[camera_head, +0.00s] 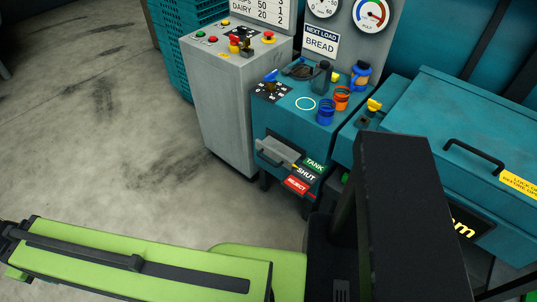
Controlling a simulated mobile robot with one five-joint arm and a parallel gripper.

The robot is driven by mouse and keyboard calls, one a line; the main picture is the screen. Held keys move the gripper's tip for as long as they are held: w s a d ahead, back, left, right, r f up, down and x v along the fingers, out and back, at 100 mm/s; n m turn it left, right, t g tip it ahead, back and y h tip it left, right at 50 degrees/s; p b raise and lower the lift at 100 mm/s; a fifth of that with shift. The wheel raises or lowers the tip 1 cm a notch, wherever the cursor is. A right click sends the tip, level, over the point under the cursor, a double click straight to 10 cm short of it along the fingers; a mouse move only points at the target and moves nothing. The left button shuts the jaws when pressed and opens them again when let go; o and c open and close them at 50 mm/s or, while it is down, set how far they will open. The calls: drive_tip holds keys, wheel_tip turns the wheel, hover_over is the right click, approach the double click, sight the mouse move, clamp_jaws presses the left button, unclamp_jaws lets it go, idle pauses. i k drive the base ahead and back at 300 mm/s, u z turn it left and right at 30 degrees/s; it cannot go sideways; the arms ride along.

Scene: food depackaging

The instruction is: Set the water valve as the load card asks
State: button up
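The load card (321,44) on the grey back panel reads "NEXT LOAD BREAD". A chart (262,10) above the grey cabinet is cut off at the top; its lower rows show "50 2" and "DAIRY 20 2". A blue-handled knob (271,76) stands on a black plate with white marks (273,92) on the teal machine's top left. It looks like the water valve, but the mark it points at is too small to read. My gripper is not in view; green and dark parts of my arm fill the lower picture.
The teal machine carries blue (326,112) and orange (341,98) rings and a tank/shut/reject lever (277,151). The grey cabinet (228,100) has buttons and a yellow-red control. A teal lidded box (455,140) stands right. Floor at left is clear.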

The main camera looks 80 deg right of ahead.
sight(271, 77)
drive_tip(key=z, duration=2.75)
